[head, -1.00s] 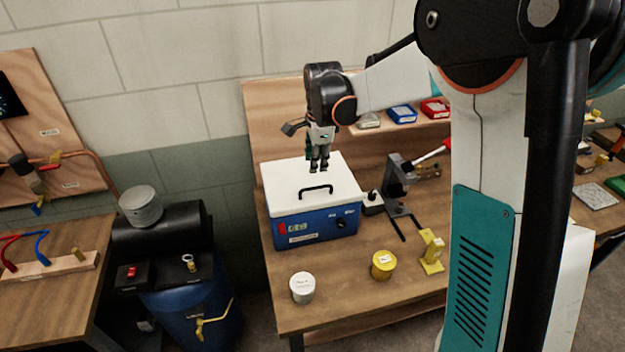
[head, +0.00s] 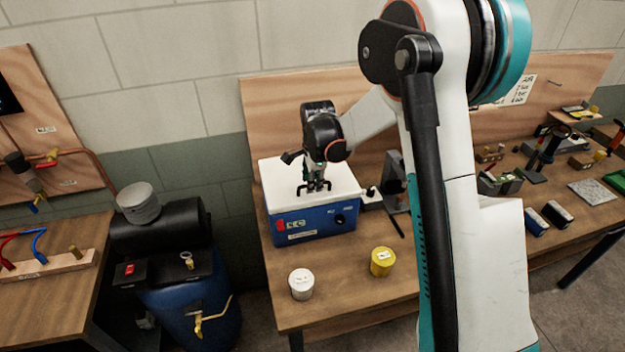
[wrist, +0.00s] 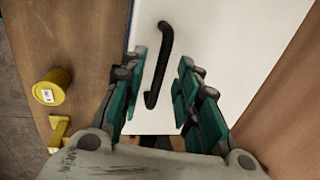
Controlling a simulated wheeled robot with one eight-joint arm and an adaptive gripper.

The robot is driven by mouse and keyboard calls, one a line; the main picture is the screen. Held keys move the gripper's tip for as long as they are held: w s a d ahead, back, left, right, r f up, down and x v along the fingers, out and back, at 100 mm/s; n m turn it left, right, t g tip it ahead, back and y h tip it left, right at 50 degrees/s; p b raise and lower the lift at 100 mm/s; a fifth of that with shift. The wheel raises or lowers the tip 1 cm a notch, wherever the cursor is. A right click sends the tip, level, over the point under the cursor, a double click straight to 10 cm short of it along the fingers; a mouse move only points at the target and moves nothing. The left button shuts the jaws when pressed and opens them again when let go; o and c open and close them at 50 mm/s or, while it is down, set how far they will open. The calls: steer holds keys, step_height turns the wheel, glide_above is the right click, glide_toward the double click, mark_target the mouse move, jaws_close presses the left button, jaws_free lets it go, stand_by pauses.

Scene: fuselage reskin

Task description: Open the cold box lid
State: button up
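The cold box (head: 318,220) is a blue box with a white lid (head: 278,178), standing on the wooden bench against the back board. The lid lies flat and closed, with a black bar handle near its front edge. In the wrist view the handle (wrist: 160,62) stands out on the white lid (wrist: 215,45). My gripper (head: 315,186) points down over the lid at the handle. In the wrist view my gripper (wrist: 152,88) is open, its teal fingers apart on either side of the handle's near end. I cannot tell whether either finger touches it.
A white jar (head: 301,284) and a yellow jar (head: 382,261) stand in front of the cold box. A grey stand (head: 394,180) is close to its right. A blue barrel (head: 195,310) is at the left. The bench front between the jars is clear.

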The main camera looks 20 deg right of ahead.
jaws_close()
